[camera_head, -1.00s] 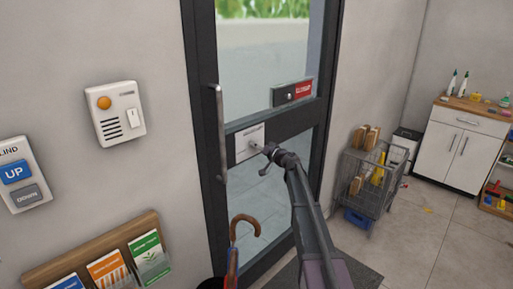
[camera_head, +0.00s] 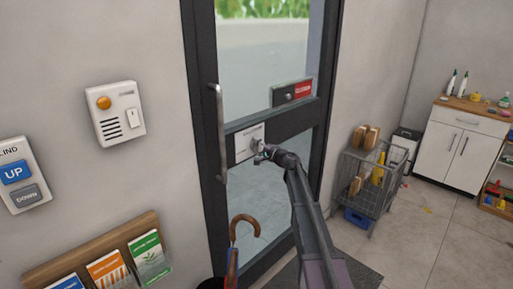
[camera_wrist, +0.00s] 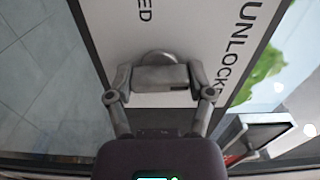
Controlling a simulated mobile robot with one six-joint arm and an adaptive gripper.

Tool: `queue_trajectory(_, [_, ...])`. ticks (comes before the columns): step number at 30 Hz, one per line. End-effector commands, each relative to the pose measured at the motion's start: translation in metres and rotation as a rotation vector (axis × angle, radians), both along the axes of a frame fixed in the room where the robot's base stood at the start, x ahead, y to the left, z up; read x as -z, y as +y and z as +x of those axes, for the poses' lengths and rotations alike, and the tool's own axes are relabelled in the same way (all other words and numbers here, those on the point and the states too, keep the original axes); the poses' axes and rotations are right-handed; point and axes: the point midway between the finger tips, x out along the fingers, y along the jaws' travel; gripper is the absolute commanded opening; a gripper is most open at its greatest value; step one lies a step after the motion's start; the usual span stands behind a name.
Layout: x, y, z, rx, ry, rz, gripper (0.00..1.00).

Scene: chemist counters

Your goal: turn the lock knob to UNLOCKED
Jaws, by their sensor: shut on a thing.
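The lock plate (camera_head: 244,141) is a pale panel on the dark door frame, beside the pull handle. In the wrist view the plate (camera_wrist: 180,20) shows "UNLOCKED" on the right and text ending in "ED" at the top. The knob (camera_wrist: 158,56) is a small grey rounded piece, partly hidden by my fingers. My gripper (camera_head: 259,149) is at the knob; in the wrist view my gripper (camera_wrist: 158,76) has a finger on each side and is shut on it. The knob's pointing direction cannot be told.
A vertical pull handle (camera_head: 221,130) stands left of the plate. A sign box (camera_head: 291,91) with a red face is above right. An umbrella (camera_head: 238,235) stands below. A wire cart (camera_head: 367,188) is at the right.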

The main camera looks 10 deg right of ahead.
Motion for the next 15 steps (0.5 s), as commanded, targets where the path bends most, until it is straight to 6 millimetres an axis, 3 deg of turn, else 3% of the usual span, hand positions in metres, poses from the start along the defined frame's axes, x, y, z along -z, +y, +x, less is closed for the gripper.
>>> queue_trajectory(15, [-0.0009, 0.0013, 0.0021, 0.0, 0.036, 0.055, 0.21])
